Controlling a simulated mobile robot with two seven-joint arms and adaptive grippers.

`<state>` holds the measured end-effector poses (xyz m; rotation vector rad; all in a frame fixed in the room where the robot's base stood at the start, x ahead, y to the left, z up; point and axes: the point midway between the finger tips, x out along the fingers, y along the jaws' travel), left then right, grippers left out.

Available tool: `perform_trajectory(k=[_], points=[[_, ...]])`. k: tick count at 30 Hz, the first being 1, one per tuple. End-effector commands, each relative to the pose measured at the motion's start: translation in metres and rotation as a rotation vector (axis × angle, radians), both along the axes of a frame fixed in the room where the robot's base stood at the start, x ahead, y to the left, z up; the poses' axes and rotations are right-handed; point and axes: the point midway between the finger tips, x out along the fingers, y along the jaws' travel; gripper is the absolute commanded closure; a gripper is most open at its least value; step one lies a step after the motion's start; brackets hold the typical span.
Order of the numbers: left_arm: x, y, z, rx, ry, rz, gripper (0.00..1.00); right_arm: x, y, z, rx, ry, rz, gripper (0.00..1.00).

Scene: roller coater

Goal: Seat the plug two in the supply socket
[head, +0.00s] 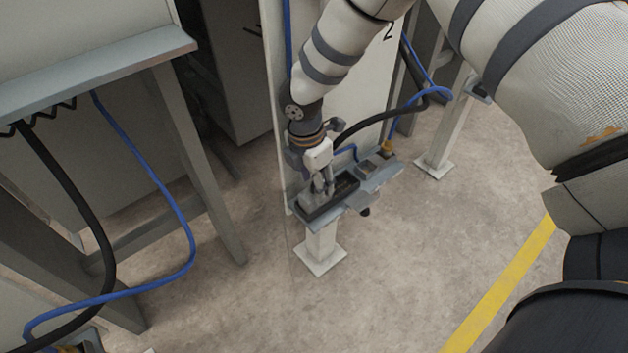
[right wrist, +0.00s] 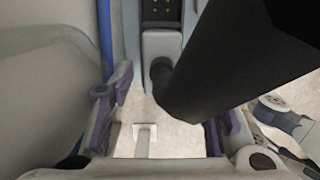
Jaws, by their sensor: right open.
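My right gripper (head: 321,188) is low over a small grey shelf, with its fingers pointing down. In the right wrist view its purple-padded fingers (right wrist: 172,108) stand apart. A grey plug body (right wrist: 160,45) with a thick black cable (right wrist: 225,62) shows between and beyond them. In the head view a grey block, seemingly this plug (head: 311,198), sits at a dark socket housing (head: 345,187) on the shelf. The gripper hides part of it, so I cannot tell how deep it sits. My left gripper is out of view.
The shelf (head: 383,183) stands on a pale post (head: 321,246) before a panel marked 2 (head: 389,32). A blue cable (head: 437,92) runs behind it. At left are a grey frame (head: 205,160) and another blue cable (head: 180,222). The floor in front is clear to a yellow line (head: 505,280).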

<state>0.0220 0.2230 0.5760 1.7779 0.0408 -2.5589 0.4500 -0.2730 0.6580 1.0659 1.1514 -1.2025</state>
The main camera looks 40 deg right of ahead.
Motion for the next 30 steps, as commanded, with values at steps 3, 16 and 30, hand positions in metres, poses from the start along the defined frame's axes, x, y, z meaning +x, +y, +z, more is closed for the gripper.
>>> perform_trajectory(k=[3,16,30], points=[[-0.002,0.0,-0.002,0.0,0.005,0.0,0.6,-0.003,-0.001,-0.026,0.0,0.005,-0.001,0.57],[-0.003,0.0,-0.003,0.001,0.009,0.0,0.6,-0.002,-0.003,-0.038,0.0,0.0,0.0,0.77],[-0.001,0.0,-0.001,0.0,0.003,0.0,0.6,0.0,-0.003,-0.027,0.0,-0.004,0.0,1.0]])
